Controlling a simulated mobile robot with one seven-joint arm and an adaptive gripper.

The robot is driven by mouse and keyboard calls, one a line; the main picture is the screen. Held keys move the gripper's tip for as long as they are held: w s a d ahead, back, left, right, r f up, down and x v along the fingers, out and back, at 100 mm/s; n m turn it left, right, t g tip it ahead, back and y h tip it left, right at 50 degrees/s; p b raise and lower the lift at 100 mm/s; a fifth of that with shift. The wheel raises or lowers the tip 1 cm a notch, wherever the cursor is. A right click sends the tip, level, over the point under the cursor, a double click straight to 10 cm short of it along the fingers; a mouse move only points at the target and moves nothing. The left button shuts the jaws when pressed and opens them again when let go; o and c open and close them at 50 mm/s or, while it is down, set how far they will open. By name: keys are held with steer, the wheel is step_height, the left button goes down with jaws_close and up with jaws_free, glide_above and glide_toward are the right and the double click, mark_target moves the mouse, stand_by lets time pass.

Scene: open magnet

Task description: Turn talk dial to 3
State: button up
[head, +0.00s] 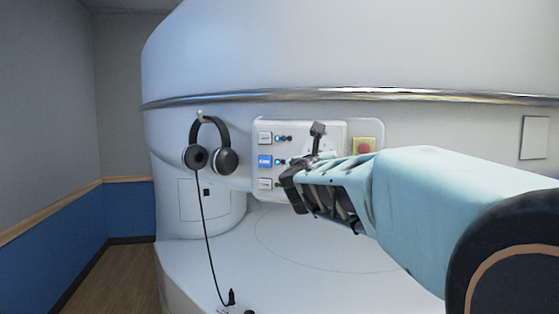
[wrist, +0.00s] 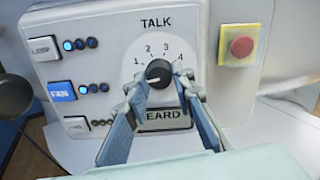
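The talk dial (wrist: 159,72) is a round dark knob on a white panel, under the word TALK and the numbers 1 to 4. A small light mark shows on its lower left side; I cannot tell its setting for sure. My gripper (wrist: 160,84) is open, with one finger to the left of the dial and one to the right. Gaps seem to show between the fingers and the knob. In the head view my gripper (head: 303,158) is in front of the panel and hides the dial.
A red button on a yellow plate (wrist: 239,46) is right of the dial. Switches with blue lights, including a blue FAN label (wrist: 61,91), are on the left. A HEARD label (wrist: 163,116) is partly hidden below. Headphones (head: 222,160) hang left of the panel (head: 335,132).

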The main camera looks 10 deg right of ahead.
jaws_close()
steer(key=shift+f+b, duration=0.1)
steer(key=shift+b, duration=0.2)
steer(key=m+b, duration=0.9)
steer(key=m, duration=0.3)
steer(key=m+b, duration=0.9)
steer(key=m, duration=0.2)
steer(key=shift+a+r+m, duration=0.1)
steer(key=shift+r+m, duration=0.1)
steer(key=shift+m, duration=0.2)
steer(key=o, duration=0.6)
jaws_free()
